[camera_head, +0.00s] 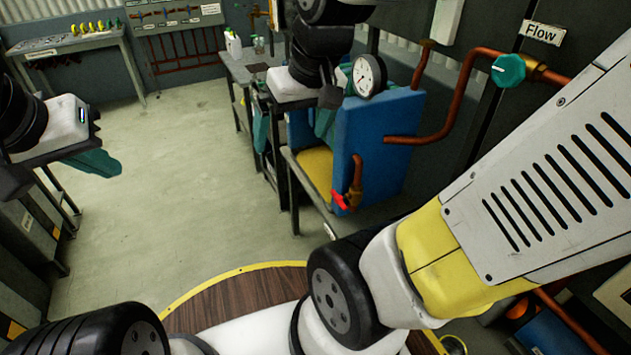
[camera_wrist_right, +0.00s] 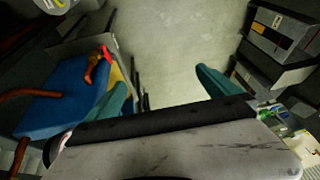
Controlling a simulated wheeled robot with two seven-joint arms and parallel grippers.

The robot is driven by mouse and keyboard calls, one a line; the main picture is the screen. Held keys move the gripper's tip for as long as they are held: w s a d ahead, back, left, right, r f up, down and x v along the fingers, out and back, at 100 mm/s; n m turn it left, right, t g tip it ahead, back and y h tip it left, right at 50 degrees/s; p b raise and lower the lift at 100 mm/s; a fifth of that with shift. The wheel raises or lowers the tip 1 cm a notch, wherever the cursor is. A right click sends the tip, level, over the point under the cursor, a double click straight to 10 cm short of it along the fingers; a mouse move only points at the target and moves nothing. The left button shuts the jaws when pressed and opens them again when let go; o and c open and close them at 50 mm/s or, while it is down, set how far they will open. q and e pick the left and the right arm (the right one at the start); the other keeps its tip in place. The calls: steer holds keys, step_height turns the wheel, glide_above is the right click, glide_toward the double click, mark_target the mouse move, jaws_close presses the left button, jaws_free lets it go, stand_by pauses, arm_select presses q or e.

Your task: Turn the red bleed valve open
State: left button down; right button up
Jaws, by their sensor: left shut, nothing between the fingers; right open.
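The red bleed valve (camera_head: 340,201) is a small red lever on a copper pipe at the lower front of a blue machine body (camera_head: 378,140). The red lever also shows at the upper left of the right wrist view (camera_wrist_right: 106,53). My right gripper (camera_head: 293,133) is above and left of the valve, with its teal fingers spread and nothing between them. In the right wrist view its fingers (camera_wrist_right: 163,80) are wide apart, and the valve is off to the left, not touched. My left gripper (camera_head: 108,166) is at the far left, shut and empty, far from the valve.
A pressure gauge (camera_head: 368,76) sits atop the blue body. A teal flow knob (camera_head: 508,69) is on a copper pipe at the right. A dark bench (camera_head: 240,68) stands behind my right gripper. The concrete floor (camera_head: 185,180) between my grippers is clear.

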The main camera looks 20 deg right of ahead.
steer(key=w+d+f+n+g+h, duration=0.1)
steer(key=w+f+n+g+h, duration=0.25)
steer(key=f, duration=0.55)
steer(key=n+h, duration=1.4)
steer(key=h, duration=0.2)
glide_toward(341, 199)
steer(key=f, duration=0.1)
steer(key=d, duration=0.7)
steer(key=shift+w+d+f+t, duration=0.2)
steer(key=shift+w+d+t, duration=0.15)
steer(key=shift+w+d, duration=0.1)
steer(key=shift+a+m, duration=0.1)
steer(key=shift+m, duration=0.15)
steer(key=c, duration=1.3)
